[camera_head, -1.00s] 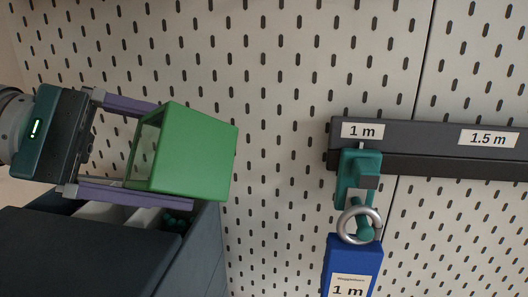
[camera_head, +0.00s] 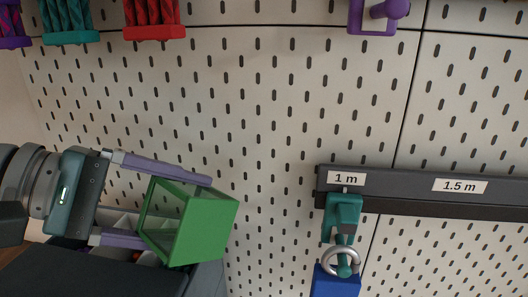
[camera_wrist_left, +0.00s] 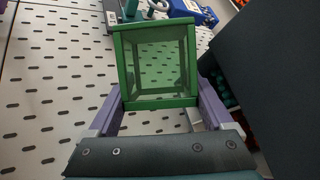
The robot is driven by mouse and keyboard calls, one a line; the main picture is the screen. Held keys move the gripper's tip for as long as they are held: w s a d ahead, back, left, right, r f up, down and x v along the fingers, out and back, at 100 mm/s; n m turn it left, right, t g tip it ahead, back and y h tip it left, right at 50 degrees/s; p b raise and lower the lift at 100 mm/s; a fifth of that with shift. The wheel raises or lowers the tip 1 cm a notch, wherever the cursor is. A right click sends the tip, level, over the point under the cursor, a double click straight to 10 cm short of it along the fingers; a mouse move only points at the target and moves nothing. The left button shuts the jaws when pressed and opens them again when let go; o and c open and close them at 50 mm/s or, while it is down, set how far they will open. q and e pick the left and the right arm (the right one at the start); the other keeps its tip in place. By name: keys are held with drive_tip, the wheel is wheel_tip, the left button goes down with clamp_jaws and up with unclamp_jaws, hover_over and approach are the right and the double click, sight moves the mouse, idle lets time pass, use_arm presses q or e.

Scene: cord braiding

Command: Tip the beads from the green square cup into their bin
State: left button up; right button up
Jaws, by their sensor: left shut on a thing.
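The green square cup (camera_head: 205,228) is held between the two purple fingers of my left gripper (camera_head: 178,211). It is tilted, with one solid green side toward the head camera. In the left wrist view the cup (camera_wrist_left: 155,103) shows a green frame around a see-through middle, and I make out no beads in it. The cup is close above or in front of a dark bin unit (camera_head: 110,278) with pale dividers, partly hidden by the gripper. In the left wrist view teal beads (camera_wrist_left: 222,92) and red beads show beside the unit's dark wall. My right gripper is out of view.
A pegboard (camera_head: 270,110) fills the background. A dark rail (camera_head: 410,187) marked 1 m and 1.5 m holds a teal clamp (camera_head: 341,215) with a metal ring and blue block (camera_head: 336,282). Braided cords (camera_head: 153,14) hang at the top left.

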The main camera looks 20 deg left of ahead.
sight(158, 181)
use_arm(q)
drive_tip(key=shift+s+d+r+m+y+p, duration=0.1)
drive_tip(key=shift+m+y+p, duration=0.4)
drive_tip(key=shift+p, duration=0.55)
drive_tip(key=r+m+y+p, duration=0.1)
drive_tip(key=y+p, duration=0.1)
drive_tip(key=p, duration=0.2)
drive_tip(key=r+m+t+y+p, duration=0.1)
drive_tip(key=y+p, duration=0.1)
drive_tip(key=p, duration=0.2)
drive_tip(key=r+m+y+p, duration=0.1)
drive_tip(key=m+y+p, duration=0.1)
drive_tip(key=p, duration=0.2)
drive_tip(key=shift+a, duration=0.2)
drive_tip(key=shift+a+m+t+y+p, duration=0.1)
drive_tip(key=shift+m+t+y+p, duration=0.35)
drive_tip(key=shift+m+t+y, duration=0.05)
drive_tip(key=shift+a+m+y, duration=0.1)
drive_tip(key=shift+m+y, duration=0.2)
drive_tip(key=shift+y, duration=0.1)
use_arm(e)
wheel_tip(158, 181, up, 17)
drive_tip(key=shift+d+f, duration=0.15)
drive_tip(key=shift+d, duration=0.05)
use_arm(q)
drive_tip(key=shift+r, duration=0.2)
